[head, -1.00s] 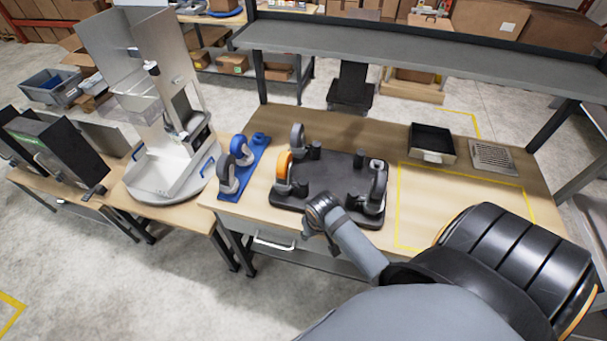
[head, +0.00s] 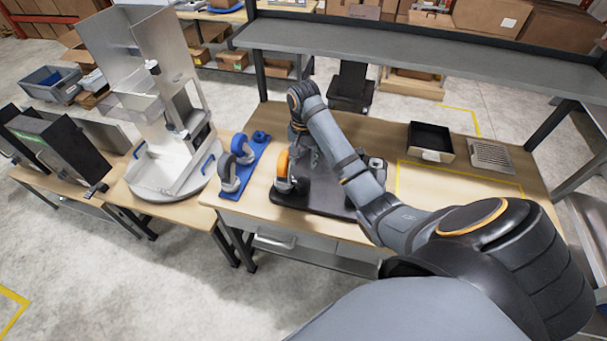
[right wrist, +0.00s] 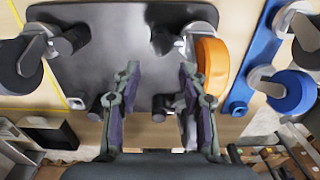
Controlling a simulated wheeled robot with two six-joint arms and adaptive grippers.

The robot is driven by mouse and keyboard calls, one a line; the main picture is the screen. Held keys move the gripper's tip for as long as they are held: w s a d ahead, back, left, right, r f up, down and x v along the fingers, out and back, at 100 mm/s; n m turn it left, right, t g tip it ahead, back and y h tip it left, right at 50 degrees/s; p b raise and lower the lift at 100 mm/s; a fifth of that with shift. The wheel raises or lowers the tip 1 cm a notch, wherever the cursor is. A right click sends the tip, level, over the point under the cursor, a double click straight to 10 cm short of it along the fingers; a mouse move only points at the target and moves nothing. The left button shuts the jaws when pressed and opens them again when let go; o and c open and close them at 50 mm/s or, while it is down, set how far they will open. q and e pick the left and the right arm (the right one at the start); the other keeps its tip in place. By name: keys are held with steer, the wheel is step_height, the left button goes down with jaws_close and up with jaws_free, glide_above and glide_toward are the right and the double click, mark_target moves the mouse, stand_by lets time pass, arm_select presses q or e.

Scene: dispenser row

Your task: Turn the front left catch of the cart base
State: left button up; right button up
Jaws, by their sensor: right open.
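The cart base (head: 325,193) is a dark plate on the table, carrying casters; it fills the upper right wrist view (right wrist: 110,60). The orange-wheeled caster (head: 284,172) is at its front left corner and shows at upper right in the right wrist view (right wrist: 213,66). A dark knob-like piece (right wrist: 165,41) sits beside that caster's bracket; it looks like the front left catch. My right gripper (right wrist: 158,88) is open and empty, pointing down over the plate, with the knob beyond its fingertips. In the head view it (head: 312,155) is partly hidden. My left gripper is out of view.
A black bin (head: 432,143) and a grated tray (head: 492,157) lie at the back right. A grey shelf (head: 400,60) spans behind. The yellow-outlined table area is clear.

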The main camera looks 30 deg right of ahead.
mark_target(303, 180)
step_height(303, 180, down, 9)
steer(key=b, duration=0.7)
steer(key=shift+w+b, duration=0.1)
steer(key=shift+b, duration=0.2)
steer(key=shift+r, duration=0.1)
steer(key=shift+c, duration=0.3)
